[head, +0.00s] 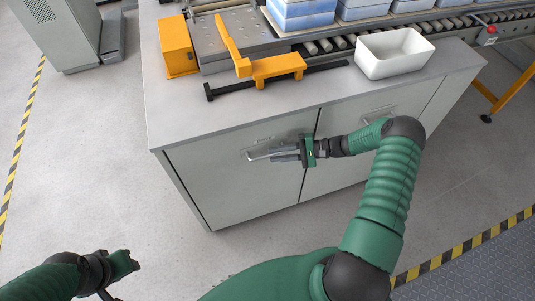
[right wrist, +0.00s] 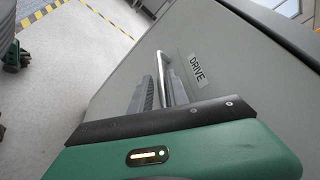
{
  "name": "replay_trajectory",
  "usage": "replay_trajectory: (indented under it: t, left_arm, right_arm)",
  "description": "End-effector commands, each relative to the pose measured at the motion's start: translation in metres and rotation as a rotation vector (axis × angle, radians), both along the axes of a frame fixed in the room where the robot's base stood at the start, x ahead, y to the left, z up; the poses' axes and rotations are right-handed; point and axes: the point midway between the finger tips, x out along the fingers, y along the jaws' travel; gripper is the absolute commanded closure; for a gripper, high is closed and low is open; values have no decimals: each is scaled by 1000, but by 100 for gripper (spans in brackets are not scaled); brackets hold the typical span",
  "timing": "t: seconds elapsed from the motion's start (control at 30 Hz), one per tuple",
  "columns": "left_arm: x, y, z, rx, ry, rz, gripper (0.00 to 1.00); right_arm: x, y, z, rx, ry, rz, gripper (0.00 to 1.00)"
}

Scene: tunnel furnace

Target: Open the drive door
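The drive door (head: 225,180) is the left grey panel of the cabinet front in the head view and looks closed. Its "DRIVE" label (right wrist: 197,68) is readable in the right wrist view. A metal bar handle (right wrist: 160,70) stands on the door beside the label. My right gripper (head: 262,152) is at this handle. In the right wrist view its two fingers (right wrist: 159,88) are apart, with the handle between them; a gap seems to show, and contact is unclear. My left gripper (head: 122,266) is low at the left in the head view, away from the cabinet, its fingers hard to make out.
The grey worktop (head: 300,107) above carries an orange clamp (head: 270,70), an orange block (head: 178,47) and a white bin (head: 394,53). Another door with a handle (head: 378,113) is to the right. The floor (head: 110,185) left of the cabinet is clear.

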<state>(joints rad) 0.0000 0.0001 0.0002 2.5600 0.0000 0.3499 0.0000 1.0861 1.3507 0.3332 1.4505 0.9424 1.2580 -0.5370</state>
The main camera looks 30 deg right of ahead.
Motion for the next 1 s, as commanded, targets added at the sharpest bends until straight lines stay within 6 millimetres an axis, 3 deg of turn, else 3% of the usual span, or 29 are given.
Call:
replay_trajectory:
  t: [0.1,0.23,0.5,0.67,1.0]
  left_arm:
    - [0,0,1,0,0,0,64]
    - [0,0,1,0,0,0,64]
    - [0,0,1,0,0,0,64]
    - [0,0,1,0,0,0,64]
    - [0,0,0,0,0,0,64]
  right_arm:
    - [11,20,-4,0,1,3,79]
    - [18,29,-6,-4,1,0,79]
    - [18,29,-7,-1,1,1,79]
    - [18,29,-7,-1,1,0,100]
    - [18,28,-8,-4,3,-2,100]
